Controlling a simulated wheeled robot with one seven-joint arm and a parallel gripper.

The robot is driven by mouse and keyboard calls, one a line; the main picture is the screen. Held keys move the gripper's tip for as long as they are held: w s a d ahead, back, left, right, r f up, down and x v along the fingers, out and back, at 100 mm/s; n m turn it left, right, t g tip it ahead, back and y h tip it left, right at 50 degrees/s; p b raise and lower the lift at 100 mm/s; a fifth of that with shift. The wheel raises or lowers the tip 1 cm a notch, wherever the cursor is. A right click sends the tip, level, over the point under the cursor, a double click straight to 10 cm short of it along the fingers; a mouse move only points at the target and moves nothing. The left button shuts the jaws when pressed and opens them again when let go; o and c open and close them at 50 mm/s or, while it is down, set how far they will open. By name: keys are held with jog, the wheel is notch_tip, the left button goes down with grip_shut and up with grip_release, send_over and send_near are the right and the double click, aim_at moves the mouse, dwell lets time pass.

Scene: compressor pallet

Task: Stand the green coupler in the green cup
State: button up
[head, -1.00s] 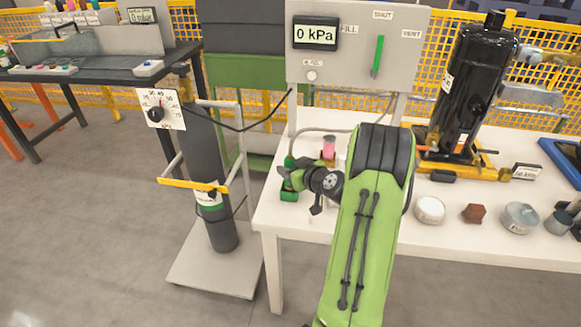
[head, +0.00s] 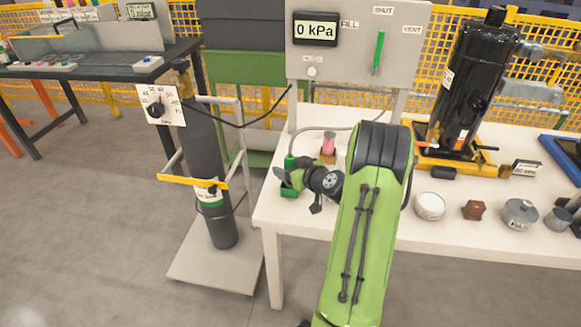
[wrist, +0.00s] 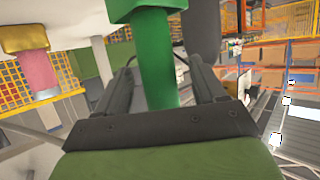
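The green cup (head: 289,191) is at the table's left edge, partly hidden by my gripper (head: 284,178). In the wrist view, which looks upside down, the green coupler (wrist: 160,70) runs between my two dark fingers and meets the green cup (wrist: 146,8) at the top of the picture. My gripper (wrist: 162,65) has a finger on each side of the coupler, with narrow gaps showing. How deep the coupler sits is hidden.
A pink coupler (head: 328,145) stands in a gold cup just right of the green one. A panel (head: 358,45) reading 0 kPa rises behind. A gas cylinder (head: 212,170) stands left of the table. A black compressor (head: 468,85) and small parts occupy the right side.

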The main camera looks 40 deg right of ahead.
jog(key=p+v, duration=0.1)
jog(key=v, duration=1.4)
jog(key=shift+s, duration=0.4)
jog(key=shift+a, duration=0.1)
